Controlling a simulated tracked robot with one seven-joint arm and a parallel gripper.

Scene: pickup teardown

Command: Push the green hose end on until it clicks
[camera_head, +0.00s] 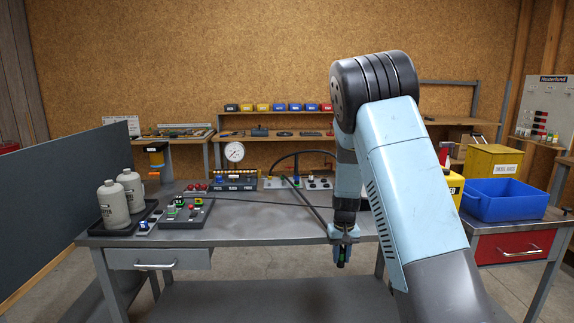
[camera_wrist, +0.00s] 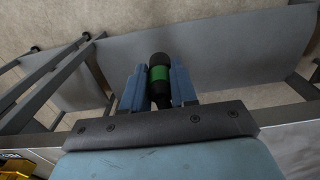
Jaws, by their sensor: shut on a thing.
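The green hose end (camera_wrist: 160,75) is a black cylindrical piece with a green band. My gripper (camera_wrist: 158,90) is shut on it, with a blue finger on each side. In the head view my gripper (camera_head: 343,235) points down at the bench's front edge. The green hose end (camera_head: 342,257) hangs below the fingers there, small and partly hidden. A dark hose (camera_head: 308,203) runs from the back of the bench down toward my gripper. A panel with coloured fittings (camera_head: 302,182) stands at the back of the bench. I cannot make out a matching green fitting on it.
The metal bench (camera_head: 262,218) has clear room in its middle. A board with coloured fittings (camera_head: 187,214) lies at left beside two pale bottles (camera_head: 113,205). A pressure gauge (camera_head: 234,152) stands behind. A blue bin (camera_head: 505,198) is at right. My arm hides the bench's right part.

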